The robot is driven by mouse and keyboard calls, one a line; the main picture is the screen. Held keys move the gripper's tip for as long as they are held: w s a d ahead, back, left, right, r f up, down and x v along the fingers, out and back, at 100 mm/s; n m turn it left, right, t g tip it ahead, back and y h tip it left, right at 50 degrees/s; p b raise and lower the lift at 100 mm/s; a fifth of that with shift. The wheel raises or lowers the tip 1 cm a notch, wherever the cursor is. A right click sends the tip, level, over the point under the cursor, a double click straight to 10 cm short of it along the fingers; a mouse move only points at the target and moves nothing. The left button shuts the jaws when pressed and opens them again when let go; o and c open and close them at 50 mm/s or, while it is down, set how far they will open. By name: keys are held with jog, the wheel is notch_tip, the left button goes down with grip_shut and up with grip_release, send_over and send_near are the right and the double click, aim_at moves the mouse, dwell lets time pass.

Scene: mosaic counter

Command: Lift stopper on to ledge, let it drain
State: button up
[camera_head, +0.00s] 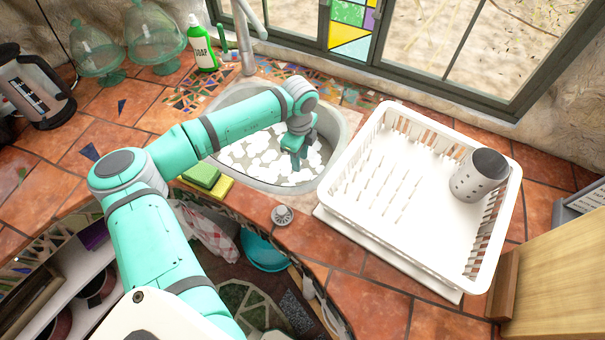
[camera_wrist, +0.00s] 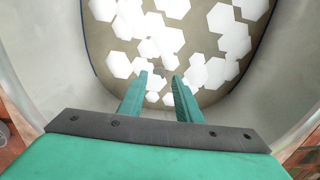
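My gripper (camera_head: 298,160) is down inside the sink, over water with white foam patches. In the wrist view, its two green fingers (camera_wrist: 160,82) stand apart with a gap between them and nothing visibly held. A small dark grey thing (camera_wrist: 158,71) shows just beyond the fingertips, among the foam; it may be the stopper's knob, but most of it is hidden. A small round grey perforated piece (camera_head: 282,215), like a stopper or strainer, lies on the tiled ledge in front of the sink. The sink (camera_head: 338,132) has a pale rim.
A white dish rack (camera_head: 345,165) with a grey utensil cup (camera_head: 480,175) stands right of the sink. Sponges (camera_head: 203,175) lie at its front left. A tap (camera_head: 245,50) and a green soap bottle (camera_head: 203,45) stand behind. Bare tiles surround the small round piece.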

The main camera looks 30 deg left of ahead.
aim_at(301, 173)
jog(key=shift+s+d+f, duration=0.1)
jog(key=shift+d+f, duration=0.05)
jog(key=shift+f, duration=2.5)
grip_shut()
